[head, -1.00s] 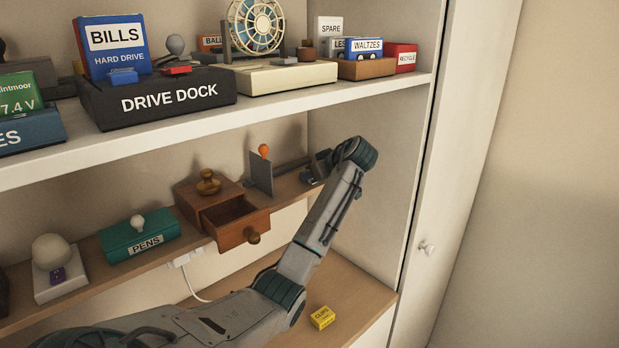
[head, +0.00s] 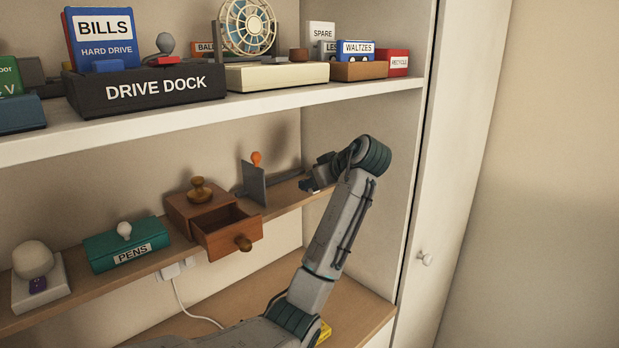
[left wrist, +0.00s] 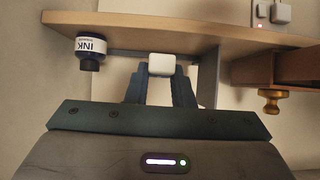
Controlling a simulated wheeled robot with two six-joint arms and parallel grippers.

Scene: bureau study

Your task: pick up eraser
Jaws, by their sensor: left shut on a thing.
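My left gripper (head: 308,185) is at the right end of the middle shelf, by the grey upright plate. In the left wrist view, its two dark fingers (left wrist: 161,88) are shut on a small white block, the eraser (left wrist: 161,65). The eraser is in front of the shelf's edge in that view; whether it touches the shelf I cannot tell. In the head view the eraser cannot be made out. My right gripper is not in view.
The open wooden drawer box (head: 228,233) stands left of the grey plate (head: 254,182), with the teal PENS box (head: 126,246) further left. The ink bottle (left wrist: 90,50) is close to the gripper. The upper shelf (head: 250,111) overhangs; the cabinet side wall is to the right.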

